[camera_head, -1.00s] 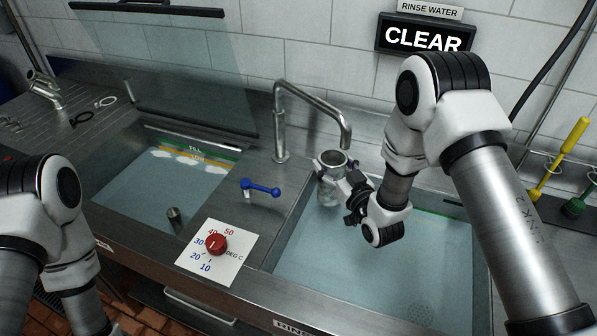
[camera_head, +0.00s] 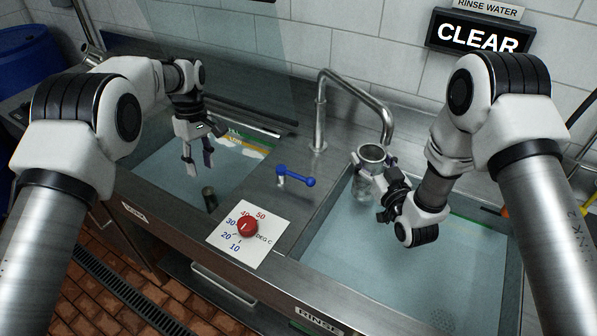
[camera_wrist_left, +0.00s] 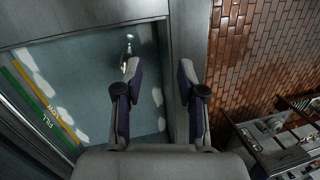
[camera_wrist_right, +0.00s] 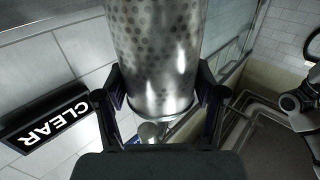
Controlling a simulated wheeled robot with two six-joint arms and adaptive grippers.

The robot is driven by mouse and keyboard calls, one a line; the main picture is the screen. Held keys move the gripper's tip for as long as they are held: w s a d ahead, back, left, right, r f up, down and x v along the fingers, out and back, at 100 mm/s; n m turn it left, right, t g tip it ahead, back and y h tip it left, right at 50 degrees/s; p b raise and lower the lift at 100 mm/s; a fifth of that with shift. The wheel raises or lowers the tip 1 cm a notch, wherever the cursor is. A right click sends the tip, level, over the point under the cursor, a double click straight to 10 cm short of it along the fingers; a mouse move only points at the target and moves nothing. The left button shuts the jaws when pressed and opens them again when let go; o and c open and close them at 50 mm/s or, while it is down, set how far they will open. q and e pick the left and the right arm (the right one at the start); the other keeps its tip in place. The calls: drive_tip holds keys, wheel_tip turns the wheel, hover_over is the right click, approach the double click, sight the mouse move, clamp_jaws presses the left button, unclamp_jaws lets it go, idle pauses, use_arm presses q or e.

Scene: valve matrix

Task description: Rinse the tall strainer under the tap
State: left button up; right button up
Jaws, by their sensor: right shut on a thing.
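The tall strainer (camera_head: 362,184) is a perforated metal cylinder, upright over the rinse basin (camera_head: 352,275), just below and left of the tap spout's end (camera_head: 387,142). My right gripper (camera_head: 372,178) is shut around it. In the right wrist view the strainer (camera_wrist_right: 155,50) sits between both fingers. No water stream shows from the tap (camera_head: 320,112). The blue lever (camera_head: 296,178) stands left of the tap's base. My left gripper (camera_head: 198,168) is open and empty over the left basin; the left wrist view shows its fingers (camera_wrist_left: 168,80) apart.
A red temperature knob (camera_head: 247,227) sits on a white dial plate between the basins. A sign (camera_head: 480,37) on the wall reads CLEAR.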

sight(301, 177)
use_arm(q)
drive_tip(key=w+d+r+n+t+h, duration=0.1)
drive_tip(key=w+d+r+h, duration=0.15)
drive_tip(key=d, duration=0.65)
drive_tip(key=w+d+r+t+h, duration=0.1)
drive_tip(key=d+h, duration=0.2)
drive_tip(key=d, duration=0.7)
drive_tip(key=x, duration=0.8)
drive_tip(key=s+x, duration=0.1)
drive_tip(key=x, duration=0.3)
drive_tip(key=shift+a+f, duration=0.1)
drive_tip(key=shift+a, duration=0.1)
clamp_jaws()
